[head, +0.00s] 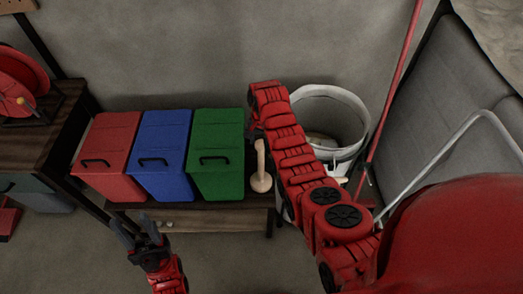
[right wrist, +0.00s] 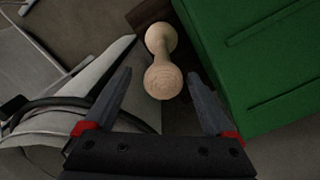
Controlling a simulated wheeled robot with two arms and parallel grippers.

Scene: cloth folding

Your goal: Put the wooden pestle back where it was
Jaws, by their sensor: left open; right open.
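The wooden pestle (head: 261,168) is pale and stands upright on the low wooden bench, just right of the green bin. In the right wrist view the pestle (right wrist: 163,62) shows between the spread fingers of my right gripper (right wrist: 160,76), which is open and empty. In the head view my right arm hangs over the bench and mostly hides that gripper, which is close to the top of the pestle. My left gripper (head: 136,229) is open and empty, in front of the bench at the lower left.
A red bin (head: 106,143), a blue bin (head: 161,140) and a green bin (head: 217,140) stand in a row left of the pestle. A white bucket (head: 352,110) is behind my right arm. A red pole (head: 397,75) leans at the right. A shelf with a red reel (head: 22,80) is far left.

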